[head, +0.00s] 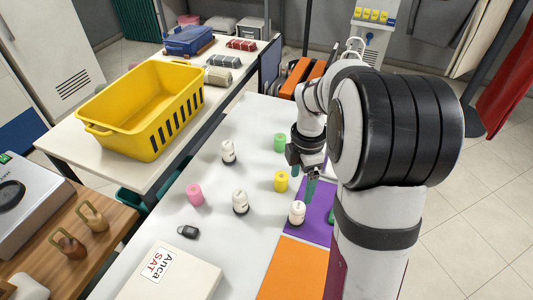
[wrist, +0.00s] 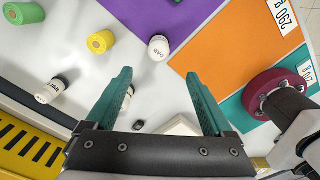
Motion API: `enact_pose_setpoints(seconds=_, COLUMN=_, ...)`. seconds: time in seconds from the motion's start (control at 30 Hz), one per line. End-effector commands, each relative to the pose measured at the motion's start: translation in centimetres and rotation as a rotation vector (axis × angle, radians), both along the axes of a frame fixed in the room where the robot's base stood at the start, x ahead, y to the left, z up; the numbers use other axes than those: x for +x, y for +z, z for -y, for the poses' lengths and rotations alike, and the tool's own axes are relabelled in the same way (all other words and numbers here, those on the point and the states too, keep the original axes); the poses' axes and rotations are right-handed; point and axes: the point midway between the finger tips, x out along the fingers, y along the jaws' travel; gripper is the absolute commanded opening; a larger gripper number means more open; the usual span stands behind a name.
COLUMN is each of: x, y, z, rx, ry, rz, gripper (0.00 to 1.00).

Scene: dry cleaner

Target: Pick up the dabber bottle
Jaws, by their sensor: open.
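The dabber bottle (wrist: 159,47), white with "DAB" lettering and a dark band, stands near the edge of the purple mat in the wrist view. In the head view the white bottle (head: 297,212) by that mat's left edge appears to be the same one. My gripper (wrist: 158,75) is open and empty, with teal fingers spread wide. The bottle shows beyond the fingertips, between their lines, apart from both. In the head view my gripper (head: 308,188) hangs above the purple mat, behind the bottle.
Two similar white bottles, one nearer (head: 240,202) and one farther (head: 228,151), stand to the left. Yellow (head: 281,181), green (head: 280,142) and pink (head: 195,194) spools stand around. A black fob (head: 188,231) and white box (head: 173,274) lie nearer. A yellow basket (head: 143,108) is at left.

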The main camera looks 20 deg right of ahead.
Motion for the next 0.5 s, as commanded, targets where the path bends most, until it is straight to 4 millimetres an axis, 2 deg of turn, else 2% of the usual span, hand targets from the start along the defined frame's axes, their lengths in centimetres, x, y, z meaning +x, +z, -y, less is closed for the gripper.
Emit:
enact_pose_setpoints(seconds=0.2, x=-0.2, y=-6.3, z=-0.1, rx=0.004, ry=0.002, rz=-0.007, gripper=0.86)
enact_pose_setpoints(seconds=0.3, x=-0.1, y=-8.4, z=-0.1, rx=0.004, ry=0.001, rz=-0.006, gripper=0.86)
enact_pose_setpoints(seconds=0.5, x=0.0, y=-11.3, z=0.1, rx=0.004, ry=0.000, rz=-0.006, gripper=0.86)
